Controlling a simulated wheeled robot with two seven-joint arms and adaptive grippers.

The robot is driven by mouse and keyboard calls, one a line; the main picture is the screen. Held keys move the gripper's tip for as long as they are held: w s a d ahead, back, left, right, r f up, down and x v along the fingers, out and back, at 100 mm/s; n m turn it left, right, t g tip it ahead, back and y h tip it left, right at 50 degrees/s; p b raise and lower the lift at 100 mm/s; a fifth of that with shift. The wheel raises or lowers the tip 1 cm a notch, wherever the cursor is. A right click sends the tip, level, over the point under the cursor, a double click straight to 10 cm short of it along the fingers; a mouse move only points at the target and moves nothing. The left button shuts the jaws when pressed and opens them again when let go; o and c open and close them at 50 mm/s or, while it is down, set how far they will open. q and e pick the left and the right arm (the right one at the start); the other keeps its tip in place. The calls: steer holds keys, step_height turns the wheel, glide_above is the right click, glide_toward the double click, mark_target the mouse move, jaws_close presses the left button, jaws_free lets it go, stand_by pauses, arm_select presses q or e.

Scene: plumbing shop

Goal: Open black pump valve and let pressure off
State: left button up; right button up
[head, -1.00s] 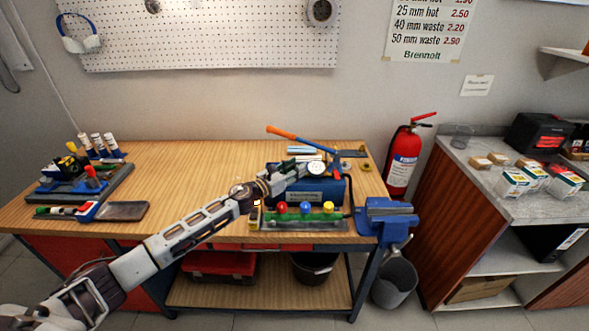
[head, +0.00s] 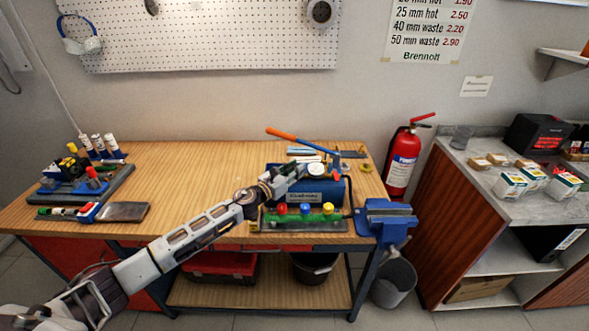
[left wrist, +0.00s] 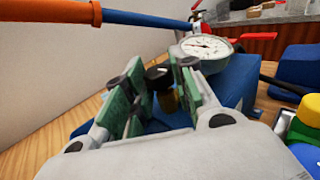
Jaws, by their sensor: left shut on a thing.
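The blue test pump (head: 330,196) stands on the workbench, with a round white gauge (head: 317,169) on top and a long lever with an orange handle (head: 281,132). My left gripper (head: 298,170) reaches over the pump from the left, beside the gauge. In the left wrist view its green-padded fingers (left wrist: 152,92) are shut on the black valve knob (left wrist: 157,76), which sits on a brass stem (left wrist: 168,101). The gauge face (left wrist: 206,47) also shows there, but its reading is too small to tell. In the head view the knob is hidden by the gripper. My right gripper is out of view.
A manifold with red, blue and yellow knobs (head: 305,209) sits in front of the pump. A blue vise (head: 386,218) is at the bench's right corner. The bench middle (head: 190,180) is clear.

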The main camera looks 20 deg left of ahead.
arm_select(q)
steer(key=shift+s+d+r+n+t+y+p, duration=0.1)
steer(key=shift+n+t+y+p, duration=0.2)
steer(key=shift+n+y+p, duration=0.5)
steer(key=shift+d+n+t+y+p, duration=0.1)
steer(key=shift+n+t+y+p, duration=0.3)
steer(key=shift+y, duration=0.6)
steer(key=shift+d+n+y+p, duration=0.2)
steer(key=shift+n+y+p, duration=1.2)
steer(key=shift+y, duration=1.1)
steer(key=n+y, duration=0.2)
steer(key=y, duration=0.1)
steer(key=shift+d+n+y, duration=0.15)
steer(key=shift+n+y, duration=0.15)
steer(key=shift+n, duration=0.1)
steer(key=shift+n+g+y, duration=0.7)
steer(key=shift+n+y, duration=0.3)
steer(key=shift+y, duration=0.5)
steer(key=shift+y+b, duration=0.3)
steer(key=o, duration=0.7)
steer(key=shift+o, duration=0.4)
